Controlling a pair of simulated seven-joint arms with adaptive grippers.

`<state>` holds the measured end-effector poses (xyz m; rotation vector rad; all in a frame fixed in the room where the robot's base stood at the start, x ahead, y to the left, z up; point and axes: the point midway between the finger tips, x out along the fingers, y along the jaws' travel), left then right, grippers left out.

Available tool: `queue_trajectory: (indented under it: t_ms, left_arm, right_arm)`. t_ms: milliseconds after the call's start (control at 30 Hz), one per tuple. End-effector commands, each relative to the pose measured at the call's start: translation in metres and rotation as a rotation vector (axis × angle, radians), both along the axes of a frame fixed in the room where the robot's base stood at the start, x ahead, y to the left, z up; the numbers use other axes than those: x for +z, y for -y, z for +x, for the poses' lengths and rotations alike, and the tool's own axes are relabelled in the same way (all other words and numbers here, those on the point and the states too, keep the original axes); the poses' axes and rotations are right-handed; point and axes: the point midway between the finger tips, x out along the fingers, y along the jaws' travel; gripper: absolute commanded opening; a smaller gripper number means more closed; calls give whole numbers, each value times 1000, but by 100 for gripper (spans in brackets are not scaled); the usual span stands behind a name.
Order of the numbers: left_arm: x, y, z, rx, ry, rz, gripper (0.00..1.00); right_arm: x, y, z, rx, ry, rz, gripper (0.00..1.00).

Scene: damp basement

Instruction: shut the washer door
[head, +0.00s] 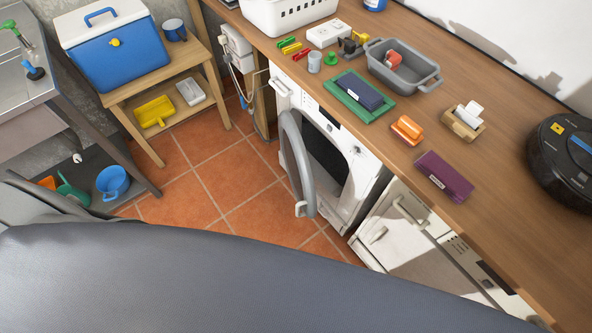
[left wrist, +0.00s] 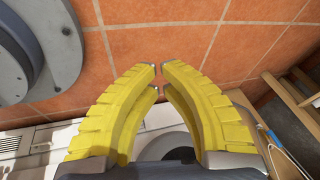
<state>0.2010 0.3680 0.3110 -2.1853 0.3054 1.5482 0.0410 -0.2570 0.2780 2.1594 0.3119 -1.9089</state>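The washer (head: 352,190) is a white front-loader under the wooden counter, partly hidden by it. Its door (head: 300,165), a thick grey ring, stands swung wide open out over the tiled floor, with a small white latch piece at its lower free edge. The dark drum opening shows behind it. My left gripper (left wrist: 159,76), with yellow ribbed fingers, points down over the tiles in the left wrist view. Its fingertips nearly meet, with nothing between them. White appliance fronts show beyond the fingers. Neither gripper shows in the head view, and my right gripper is in no view.
A second white appliance (head: 410,235) stands right of the washer. The counter (head: 375,130) holds a grey tub (head: 403,68), a green tray and a robot vacuum (head: 565,160). A wooden stand (head: 205,55) with a blue cooler (head: 115,45) is at left. Tiled floor (head: 215,185) lies clear between.

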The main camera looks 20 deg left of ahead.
Motion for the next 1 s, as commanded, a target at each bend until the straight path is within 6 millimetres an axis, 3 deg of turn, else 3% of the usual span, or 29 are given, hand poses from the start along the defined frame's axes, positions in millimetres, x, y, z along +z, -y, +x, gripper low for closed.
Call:
queue_trajectory:
  t_ms: [33,100,200,300,400,533,700,800,1000]
  left_arm:
    - [19,-19,47,-44,89,10,0]
    - [49,-34,106,-106,219,0,0]
    - [103,-37,183,-206,415,-57,0]
    - [160,-23,237,-309,581,-157,0]
    - [212,0,267,-408,706,-287,0]
    - [269,36,276,-520,805,-484,0]
    - [317,80,259,-607,851,-739,0]
    - [335,98,250,-623,858,-856,0]
    - [353,107,241,-615,855,-983,0]
  right_arm:
    - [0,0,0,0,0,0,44]
    - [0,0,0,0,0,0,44]
    - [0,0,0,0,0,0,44]
    - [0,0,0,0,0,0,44]
    - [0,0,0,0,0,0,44]
    - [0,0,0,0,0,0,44]
    - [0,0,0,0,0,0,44]
    - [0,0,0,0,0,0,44]
    - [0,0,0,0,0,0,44]
